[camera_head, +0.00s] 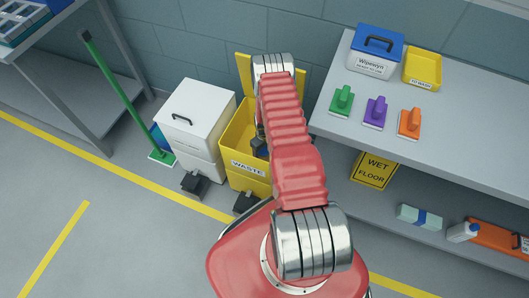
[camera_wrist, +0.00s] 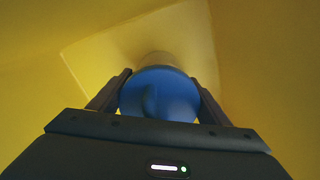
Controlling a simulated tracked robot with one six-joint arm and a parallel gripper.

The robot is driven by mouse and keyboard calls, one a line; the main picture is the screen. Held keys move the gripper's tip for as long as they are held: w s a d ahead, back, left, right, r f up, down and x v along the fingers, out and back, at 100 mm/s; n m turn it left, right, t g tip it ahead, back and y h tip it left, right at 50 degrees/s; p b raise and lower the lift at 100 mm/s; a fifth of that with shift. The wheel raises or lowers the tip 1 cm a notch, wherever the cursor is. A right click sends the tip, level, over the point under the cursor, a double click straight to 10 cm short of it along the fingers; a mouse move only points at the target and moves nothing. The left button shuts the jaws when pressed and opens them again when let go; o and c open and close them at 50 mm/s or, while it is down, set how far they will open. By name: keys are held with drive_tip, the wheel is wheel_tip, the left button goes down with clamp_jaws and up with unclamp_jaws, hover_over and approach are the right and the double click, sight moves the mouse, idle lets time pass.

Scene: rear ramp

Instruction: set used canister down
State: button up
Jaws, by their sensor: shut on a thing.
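The used canister (camera_wrist: 160,95) shows in the wrist view as a rounded blue shape, with a paler part at its far end. My gripper (camera_wrist: 160,80) has a dark finger on each side of it and is shut on it. Yellow walls surround both in that view. In the head view my gripper (camera_head: 259,147) is a dark shape down inside the yellow bin marked WASTE (camera_head: 246,176), largely hidden by my red arm. The canister cannot be made out clearly there. Whether it touches the bin's floor cannot be told.
A white lidded bin (camera_head: 197,118) stands left of the waste bin, with a green-handled broom (camera_head: 115,90) farther left. A grey shelf (camera_head: 450,125) at right holds brushes, a blue-lidded tub (camera_head: 378,50) and a yellow tray (camera_head: 422,69). The floor at front left is clear.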

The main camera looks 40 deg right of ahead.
drive_tip(key=shift+f, duration=0.2)
drive_tip(key=o, duration=1.7)
drive_tip(key=shift+o, duration=0.2)
drive_tip(key=shift+r, duration=6.05)
